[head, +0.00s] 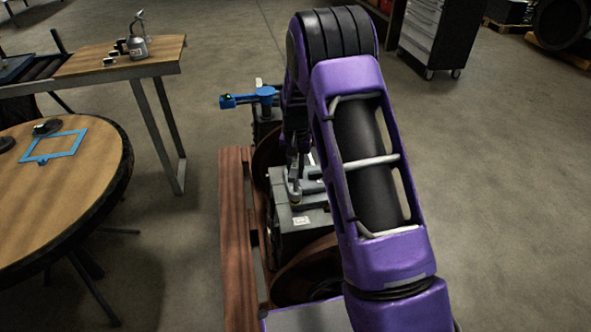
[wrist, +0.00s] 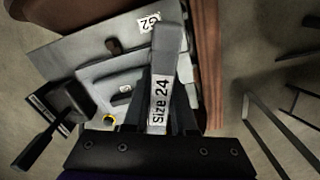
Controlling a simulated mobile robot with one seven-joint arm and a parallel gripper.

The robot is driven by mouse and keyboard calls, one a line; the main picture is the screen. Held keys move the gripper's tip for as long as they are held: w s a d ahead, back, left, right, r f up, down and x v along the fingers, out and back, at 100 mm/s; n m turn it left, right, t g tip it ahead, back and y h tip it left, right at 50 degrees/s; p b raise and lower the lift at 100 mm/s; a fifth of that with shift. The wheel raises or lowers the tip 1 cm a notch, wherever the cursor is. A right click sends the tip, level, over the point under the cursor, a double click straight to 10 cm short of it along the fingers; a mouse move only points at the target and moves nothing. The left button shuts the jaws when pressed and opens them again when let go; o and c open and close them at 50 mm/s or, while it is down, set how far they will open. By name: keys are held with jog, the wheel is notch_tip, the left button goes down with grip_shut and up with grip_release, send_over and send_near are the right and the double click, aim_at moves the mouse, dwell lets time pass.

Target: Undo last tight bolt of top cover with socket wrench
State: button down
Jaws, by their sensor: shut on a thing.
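My gripper (wrist: 172,118) is shut on the socket wrench (wrist: 170,52), a light grey bar labelled "size 24". The wrench extends over the grey top cover (wrist: 92,72) in the wrist view. Its socket end is hidden, so I cannot tell whether it sits on a bolt. A dark brown bolt-like piece (wrist: 113,46) shows left of the wrench.
A brown wooden beam (head: 236,230) runs along the engine's left. A blue fixture (head: 250,98) stands behind it. A round table (head: 100,215) with a blue frame (head: 54,146) is at left, a workbench (head: 110,62) farther back. The floor at right is open.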

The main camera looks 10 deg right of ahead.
jog(key=m, duration=0.3)
jog(key=shift+m, duration=0.4)
jog(key=m+p, duration=0.1)
jog(key=m, duration=0.2)
jog(key=shift+m, duration=0.4)
jog(key=shift+f, duration=0.1)
